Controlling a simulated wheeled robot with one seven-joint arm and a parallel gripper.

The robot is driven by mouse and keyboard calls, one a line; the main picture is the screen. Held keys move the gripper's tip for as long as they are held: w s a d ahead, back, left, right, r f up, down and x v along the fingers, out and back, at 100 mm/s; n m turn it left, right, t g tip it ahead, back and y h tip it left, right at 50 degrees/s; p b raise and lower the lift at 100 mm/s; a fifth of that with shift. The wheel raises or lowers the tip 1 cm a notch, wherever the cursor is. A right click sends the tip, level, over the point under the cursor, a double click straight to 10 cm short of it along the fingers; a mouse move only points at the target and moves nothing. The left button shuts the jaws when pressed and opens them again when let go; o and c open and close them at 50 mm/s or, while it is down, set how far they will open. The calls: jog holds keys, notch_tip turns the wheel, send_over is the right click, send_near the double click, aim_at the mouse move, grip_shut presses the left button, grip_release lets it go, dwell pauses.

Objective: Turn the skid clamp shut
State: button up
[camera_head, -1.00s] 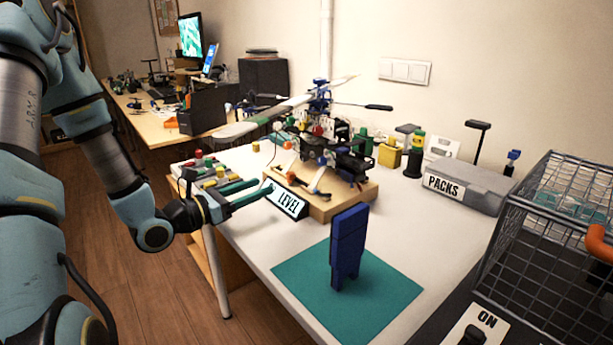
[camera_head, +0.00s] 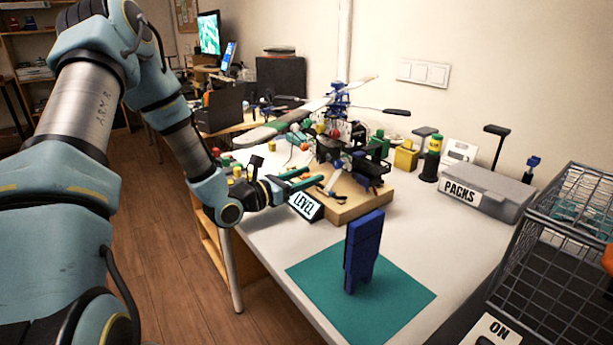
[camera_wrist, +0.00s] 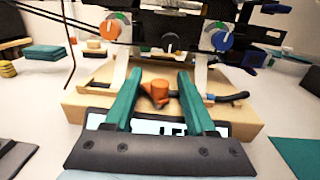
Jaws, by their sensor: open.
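The model helicopter (camera_head: 345,145) stands on a wooden board (camera_head: 368,207) on the white table. In the wrist view its pale skid struts rise from the board (camera_wrist: 245,125). A small orange piece (camera_wrist: 160,92), apparently the skid clamp's turning part, lies between my fingertips with a visible gap on each side. A black bar with a blue end (camera_wrist: 228,98) lies just right of it. My gripper (camera_wrist: 157,78) has two teal fingers, open and empty. In the head view my gripper (camera_head: 316,176) is low at the board's near left edge; the clamp is hard to make out there.
A LEVEL sign (camera_head: 306,206) stands at the board's front, partly hidden below my fingers in the wrist view. A blue upright object (camera_head: 363,252) stands on a teal mat (camera_head: 405,300). A grey PACKS box (camera_head: 485,192) and wire cage (camera_head: 560,235) are at right.

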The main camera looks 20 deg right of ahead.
grip_shut()
dwell(0.3)
jog(key=shift+g, duration=0.3)
jog(key=m+g, duration=0.3)
jog(key=g, duration=0.2)
jog(key=shift+w+m+h, duration=0.1)
jog(key=shift+m+h, duration=0.2)
jog(key=shift+m+g+y+p, duration=0.15)
jog(key=shift+m+g+y, duration=0.2)
jog(key=shift+m+g, duration=0.8)
jog(key=shift+m+g+y+p, duration=0.15)
jog(key=shift+m+g+y, duration=0.35)
jog(key=shift+g, duration=1.15)
jog(key=shift+m+g, duration=0.3)
jog(key=shift+m, duration=0.05)
grip_release()
jog(key=shift+a, duration=0.1)
